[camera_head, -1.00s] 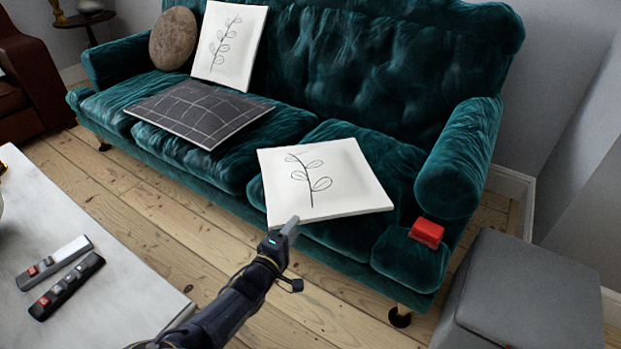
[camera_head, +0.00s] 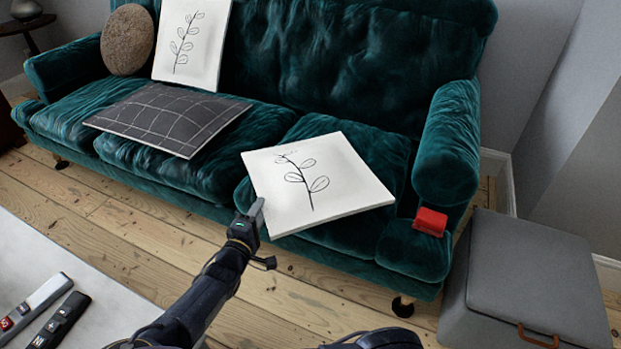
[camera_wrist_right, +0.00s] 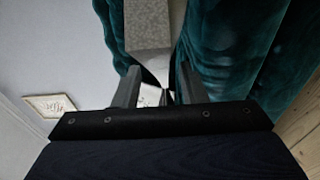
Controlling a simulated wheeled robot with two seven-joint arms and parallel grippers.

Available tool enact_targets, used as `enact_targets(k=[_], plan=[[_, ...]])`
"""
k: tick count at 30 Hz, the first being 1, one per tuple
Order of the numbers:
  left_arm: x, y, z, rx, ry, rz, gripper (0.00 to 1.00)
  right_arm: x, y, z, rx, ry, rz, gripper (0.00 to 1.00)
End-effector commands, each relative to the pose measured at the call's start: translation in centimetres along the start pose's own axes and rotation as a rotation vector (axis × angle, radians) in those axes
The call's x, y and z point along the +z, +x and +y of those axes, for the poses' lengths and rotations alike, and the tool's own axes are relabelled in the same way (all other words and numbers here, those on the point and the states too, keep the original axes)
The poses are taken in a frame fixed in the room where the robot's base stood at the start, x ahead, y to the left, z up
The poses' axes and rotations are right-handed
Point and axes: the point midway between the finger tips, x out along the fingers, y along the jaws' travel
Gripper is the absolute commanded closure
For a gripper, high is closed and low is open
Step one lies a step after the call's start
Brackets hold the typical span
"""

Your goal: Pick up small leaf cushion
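The leaf cushion (camera_head: 325,180), white with a dark leaf sprig, lies on the right seat of the teal sofa (camera_head: 330,60). Its front corner juts over the seat edge. A second leaf cushion (camera_head: 190,45) stands against the backrest at the left and looks farther off. My right gripper (camera_head: 257,211) is at the near cushion's left front edge; I cannot tell if it touches. In the right wrist view its fingers (camera_wrist_right: 160,88) stand apart, with a pale surface close ahead of them. My left gripper is not in view.
A dark checked cushion (camera_head: 170,118) lies on the left seats, with a round brown cushion (camera_head: 128,40) behind. A red object (camera_head: 430,221) sits by the right armrest. A grey ottoman (camera_head: 525,285) stands at right. A pale table (camera_head: 40,255) with remotes (camera_head: 60,322) is at lower left.

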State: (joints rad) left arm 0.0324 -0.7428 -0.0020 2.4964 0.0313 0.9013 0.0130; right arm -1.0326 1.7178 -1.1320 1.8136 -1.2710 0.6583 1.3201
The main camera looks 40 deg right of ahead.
Motion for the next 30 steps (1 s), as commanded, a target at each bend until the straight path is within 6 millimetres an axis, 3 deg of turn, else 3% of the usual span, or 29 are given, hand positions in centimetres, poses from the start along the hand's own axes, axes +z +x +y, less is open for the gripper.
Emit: enact_targets(k=[7,16,25,30], plan=[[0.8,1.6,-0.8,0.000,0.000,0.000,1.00,-0.6,3.6,-0.4,0.001,-0.001,-0.001,0.62],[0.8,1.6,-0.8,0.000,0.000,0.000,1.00,-0.6,4.3,-0.1,0.000,0.000,0.001,0.62],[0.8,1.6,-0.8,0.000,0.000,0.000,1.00,-0.6,4.2,-0.1,0.000,0.000,0.001,0.98],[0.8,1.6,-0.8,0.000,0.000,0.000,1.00,-0.6,4.3,0.1,0.005,-0.002,0.000,1.00]])
